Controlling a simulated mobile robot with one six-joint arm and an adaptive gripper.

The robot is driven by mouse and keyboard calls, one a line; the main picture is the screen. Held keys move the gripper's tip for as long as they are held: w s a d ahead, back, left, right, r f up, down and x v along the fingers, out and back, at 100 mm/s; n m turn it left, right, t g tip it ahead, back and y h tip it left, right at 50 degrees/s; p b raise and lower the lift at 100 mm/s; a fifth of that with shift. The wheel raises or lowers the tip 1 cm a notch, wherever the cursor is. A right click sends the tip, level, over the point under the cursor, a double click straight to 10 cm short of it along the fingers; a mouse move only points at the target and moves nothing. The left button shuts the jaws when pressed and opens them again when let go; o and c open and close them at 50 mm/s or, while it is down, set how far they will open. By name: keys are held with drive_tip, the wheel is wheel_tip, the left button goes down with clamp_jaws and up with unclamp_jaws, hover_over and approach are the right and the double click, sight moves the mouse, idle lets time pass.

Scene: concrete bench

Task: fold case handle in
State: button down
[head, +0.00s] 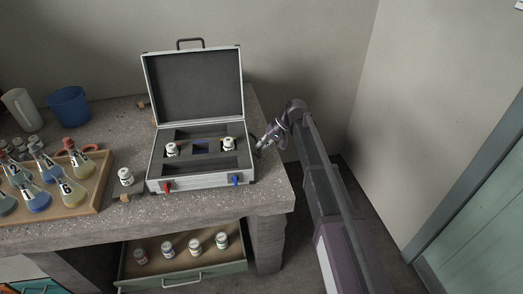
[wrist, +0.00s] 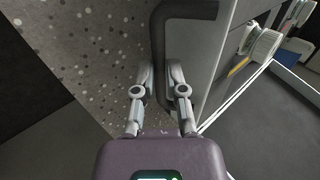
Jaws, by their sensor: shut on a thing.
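The silver case (head: 155,172) stands open on the bench, its dark-lined lid (head: 197,88) upright. A dark handle (wrist: 158,42) stands out from the case's right side wall (wrist: 199,60) in the wrist view. My gripper (wrist: 161,72) has a finger on each side of the handle's long bar and is shut on it. In the head view my gripper (head: 259,148) is at the right side of the case, and the side handle is mostly hidden there. Another dark handle (head: 190,42) sits on the lid's top edge. Red (head: 167,187) and blue (head: 236,180) latches are on the front.
White jars (head: 172,149) sit in the case, and one jar (head: 126,177) stands left of it. A wooden tray (head: 98,195) of flasks and a blue cup (head: 69,104) are farther left. Below, an open drawer (head: 188,281) holds several jars. The wall is behind.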

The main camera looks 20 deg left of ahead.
drive_tip(key=g+y+b, duration=0.1)
drive_tip(key=b, duration=0.1)
drive_tip(key=f+g+y+b, duration=0.1)
drive_tip(key=y+b, duration=0.1)
drive_tip(key=b, duration=0.1)
drive_tip(key=f+y+b, duration=0.1)
drive_tip(key=b, duration=0.2)
drive_tip(key=shift+s+a+f+g+y, duration=0.25)
drive_tip(key=shift+s+g+y, duration=0.05)
drive_tip(key=shift+g+y, duration=0.1)
drive_tip(key=b, duration=0.1)
drive_tip(key=y+b, duration=0.1)
drive_tip(key=b, duration=0.1)
drive_tip(key=shift+s+a+g+y, duration=0.2)
drive_tip(key=shift+a+g+y, duration=0.1)
drive_tip(key=shift+g, duration=0.1)
drive_tip(key=shift+a+b, duration=0.1)
drive_tip(key=shift+b, duration=0.35)
drive_tip(key=shift+r+y, duration=0.15)
drive_tip(key=shift+y, duration=0.15)
drive_tip(key=c, duration=0.7)
unclamp_jaws()
drive_tip(key=shift+a, duration=0.1)
drive_tip(key=shift+w+r, duration=0.1)
